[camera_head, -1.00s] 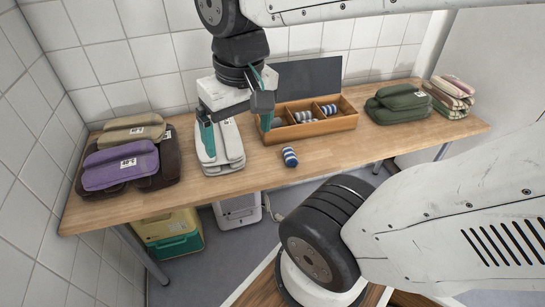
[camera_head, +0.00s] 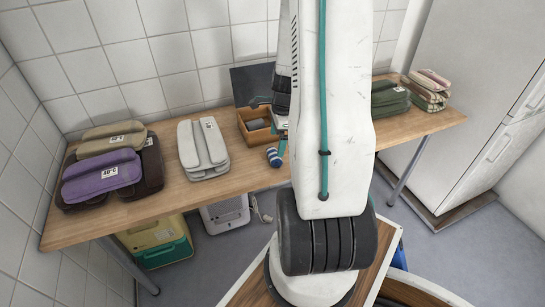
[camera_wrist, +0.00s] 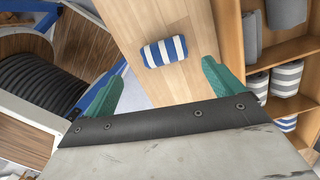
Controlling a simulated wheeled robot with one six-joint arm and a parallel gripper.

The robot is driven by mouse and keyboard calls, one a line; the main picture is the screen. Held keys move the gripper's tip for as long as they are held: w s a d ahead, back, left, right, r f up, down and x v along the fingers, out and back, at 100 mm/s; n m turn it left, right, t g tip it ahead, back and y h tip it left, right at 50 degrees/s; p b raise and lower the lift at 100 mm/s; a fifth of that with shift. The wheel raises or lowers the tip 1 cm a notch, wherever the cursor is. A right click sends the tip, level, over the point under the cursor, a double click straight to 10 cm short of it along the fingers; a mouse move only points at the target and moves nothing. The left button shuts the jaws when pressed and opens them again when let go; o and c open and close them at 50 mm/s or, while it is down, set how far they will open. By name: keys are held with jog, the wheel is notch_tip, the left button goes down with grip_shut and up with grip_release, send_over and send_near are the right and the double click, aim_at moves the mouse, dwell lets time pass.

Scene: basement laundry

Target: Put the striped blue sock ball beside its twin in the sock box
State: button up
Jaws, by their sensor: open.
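The striped blue sock ball (camera_head: 274,157) lies on the wooden table in front of the sock box; in the wrist view the ball (camera_wrist: 164,51) shows blue and white stripes. My gripper (camera_wrist: 162,82) is open and empty, its teal fingers on either side of the ball's line but apart from it. The open wooden sock box (camera_head: 246,131) is mostly hidden behind my arm in the head view. In the wrist view the box (camera_wrist: 262,57) is at right, with divided compartments. A blue-striped roll (camera_wrist: 286,123) sits in a lower compartment, partly cut off by my gripper.
Grey-striped rolls (camera_wrist: 287,78) and plain grey rolls (camera_wrist: 287,12) fill other compartments. Folded light-grey cloth (camera_head: 203,150) lies left of the box, purple cloth (camera_head: 101,177) farther left, green cloth (camera_head: 389,99) to the right. Bare tabletop (camera_head: 240,180) lies in front of the box.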

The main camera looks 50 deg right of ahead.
aim_at(273, 152)
jog(key=f, duration=0.2)
jog(key=w+f, duration=0.1)
jog(key=f, duration=0.4)
jog(key=shift+w+a+f, duration=0.15)
jog(key=shift+a+f, duration=0.05)
jog(key=shift+f, duration=0.1)
jog(key=c, duration=1.2)
jog(key=shift+o, duration=0.2)
jog(key=shift+r, duration=0.1)
